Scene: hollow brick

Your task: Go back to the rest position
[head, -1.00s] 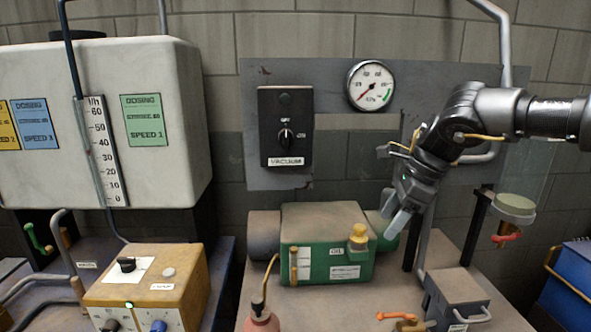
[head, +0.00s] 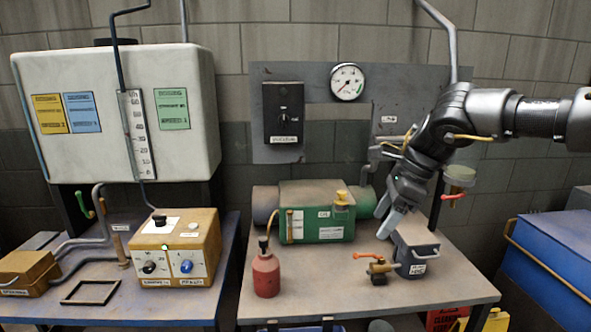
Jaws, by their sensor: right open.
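My right gripper (head: 391,219) comes in from the right and hangs above the right part of the pump table (head: 328,287). Its fingers point down, apart and empty, just in front of the green pump (head: 317,219) and close to the small grey box (head: 414,252). I cannot tell from this view whether the fingertips touch the box. My left gripper is out of view.
A red bottle (head: 265,276) stands at the table's front left, and a brass valve with a red handle (head: 377,268) lies near the grey box. The vacuum switch (head: 284,113) and gauge (head: 347,82) are on the wall. A blue case (head: 552,262) is at the right.

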